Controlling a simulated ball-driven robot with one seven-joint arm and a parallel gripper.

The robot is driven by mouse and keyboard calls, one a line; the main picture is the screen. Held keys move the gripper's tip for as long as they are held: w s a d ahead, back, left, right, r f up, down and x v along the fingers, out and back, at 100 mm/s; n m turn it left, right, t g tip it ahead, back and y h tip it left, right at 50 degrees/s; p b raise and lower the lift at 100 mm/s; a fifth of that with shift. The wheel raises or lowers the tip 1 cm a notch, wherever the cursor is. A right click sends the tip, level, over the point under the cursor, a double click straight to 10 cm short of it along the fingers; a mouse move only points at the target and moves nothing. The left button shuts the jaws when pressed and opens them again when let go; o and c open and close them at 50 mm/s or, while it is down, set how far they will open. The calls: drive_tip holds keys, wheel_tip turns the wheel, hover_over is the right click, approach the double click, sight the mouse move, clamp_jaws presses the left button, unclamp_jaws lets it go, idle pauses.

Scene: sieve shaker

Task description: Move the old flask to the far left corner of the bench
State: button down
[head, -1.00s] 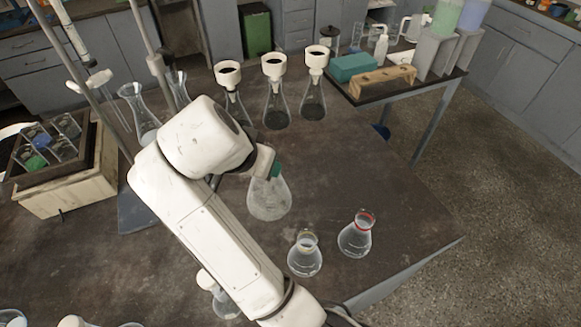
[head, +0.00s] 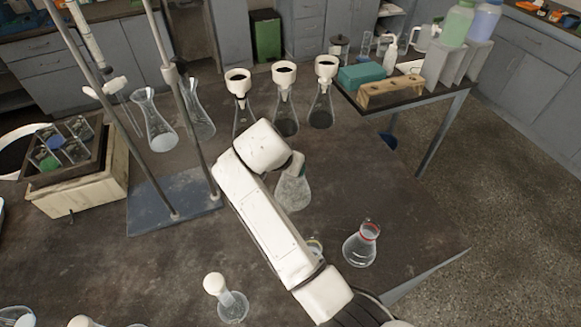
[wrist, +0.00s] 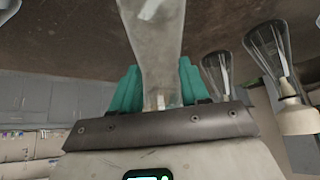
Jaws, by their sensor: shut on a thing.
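The old flask (head: 292,192) is a cloudy, scuffed conical flask near the middle of the bench (head: 95,265). In the wrist view, the flask (wrist: 160,45) stands between the two teal fingers (wrist: 158,90). It looks upright; I cannot tell if its base touches the bench. The far left part of the bench holds a retort stand (head: 175,205) with clamped glassware.
Several flasks with white funnels (head: 284,95) stand beyond my gripper. A red-ringed flask (head: 361,245) is to the right; a yellow-ringed flask (head: 315,247) is mostly behind my arm. A white-stoppered flask (head: 230,303) is near the front.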

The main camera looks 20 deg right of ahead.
drive_tip(key=shift+f, duration=0.85)
drive_tip(key=c, duration=0.5)
unclamp_jaws()
drive_tip(key=b+v, duration=0.1)
drive_tip(key=v, duration=1.1)
